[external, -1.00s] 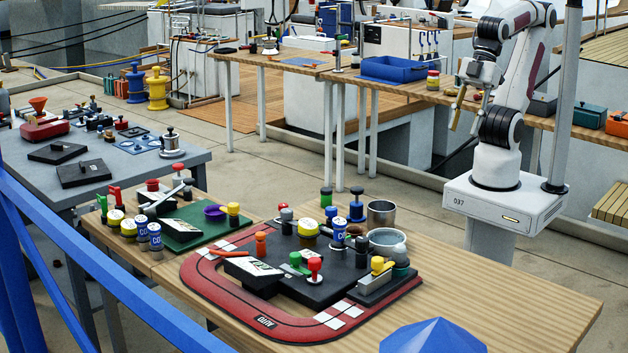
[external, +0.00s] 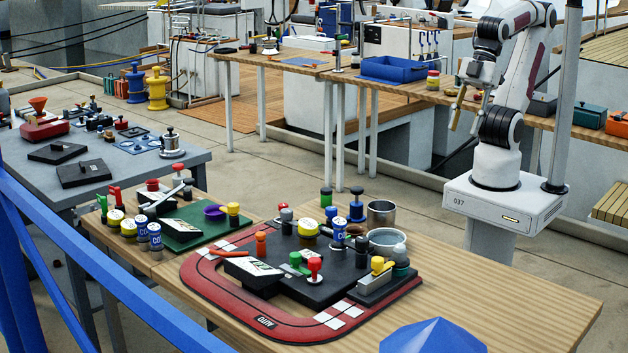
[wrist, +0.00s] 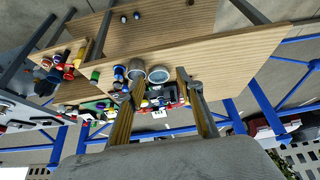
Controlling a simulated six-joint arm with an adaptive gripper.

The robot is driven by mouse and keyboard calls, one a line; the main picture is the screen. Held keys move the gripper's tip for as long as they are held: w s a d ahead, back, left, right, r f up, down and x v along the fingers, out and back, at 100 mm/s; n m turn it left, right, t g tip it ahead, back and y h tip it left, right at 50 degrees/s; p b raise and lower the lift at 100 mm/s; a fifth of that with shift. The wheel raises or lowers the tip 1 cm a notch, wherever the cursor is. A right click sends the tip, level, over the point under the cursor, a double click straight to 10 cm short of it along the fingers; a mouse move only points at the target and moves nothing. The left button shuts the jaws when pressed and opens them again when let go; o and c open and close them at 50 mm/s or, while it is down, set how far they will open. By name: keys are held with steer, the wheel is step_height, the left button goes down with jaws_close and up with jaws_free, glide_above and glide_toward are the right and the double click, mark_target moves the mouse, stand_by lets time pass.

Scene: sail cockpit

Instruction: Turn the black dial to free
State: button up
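My gripper (external: 465,125) hangs from the raised arm at the right of the external view, high and well away from the front table. In the wrist view its two yellowish fingers are wide apart, with nothing held between them (wrist: 160,82). The black dial cannot be told apart with certainty. A black board (external: 318,291) with several knobs and handles lies inside a red track (external: 200,284) marked "AUTO" on the wooden table. No "free" label is readable. Two black plates with small dark handles (external: 57,151) (external: 84,172) lie on the grey table at the left.
A metal cup (external: 381,213) and a pale bowl (external: 388,240) stand behind the black board. A green board (external: 186,236) with bottles around it is to the left. A blue railing (external: 110,285) crosses the front left. The wooden table's right side (external: 500,300) is clear.

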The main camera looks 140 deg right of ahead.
steer(key=shift+f, duration=0.1)
steer(key=n+g+y, duration=0.2)
steer(key=n+y, duration=0.1)
steer(key=n, duration=0.5)
glide_toward(362, 239)
steer(key=shift+w+f+n, duration=0.2)
steer(key=shift+f+n, duration=0.15)
steer(key=shift+n, duration=0.15)
steer(key=shift+f, duration=0.1)
stand_by(0.5)
steer(key=shift+x, duration=3.8)
